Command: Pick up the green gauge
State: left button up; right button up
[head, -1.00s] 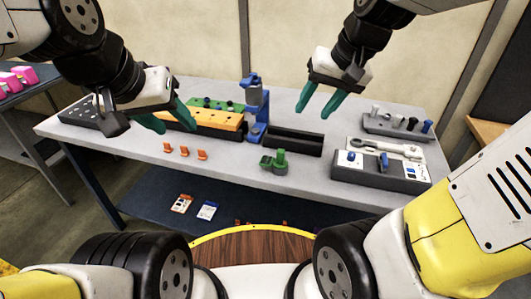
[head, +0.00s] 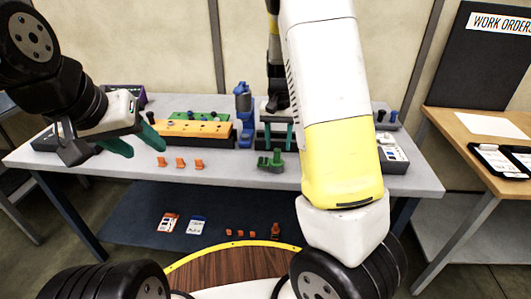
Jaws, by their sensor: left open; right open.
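The green gauge (head: 271,160) stands on the grey table near its front edge, with a flat base and an upright knob. My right gripper (head: 279,142) is open, with its teal fingers pointing down just above and behind the gauge in the picture. The fingers are apart from each other and hold nothing; whether they touch the gauge I cannot tell. My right forearm hides the table just right of the gauge. My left gripper (head: 135,143) is open and empty over the left part of the table.
A blue clamp post (head: 244,115) stands left of my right gripper, beside an orange block (head: 195,129) and a green strip (head: 200,117). Several orange clips (head: 181,163) lie along the front. A grey tray (head: 392,153) is partly hidden at right. A wooden desk (head: 475,125) stands further right.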

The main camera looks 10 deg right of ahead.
aim_at(277, 149)
jog(key=f, duration=0.5)
jog(key=shift+w, duration=0.4)
grip_shut()
dwell(0.9)
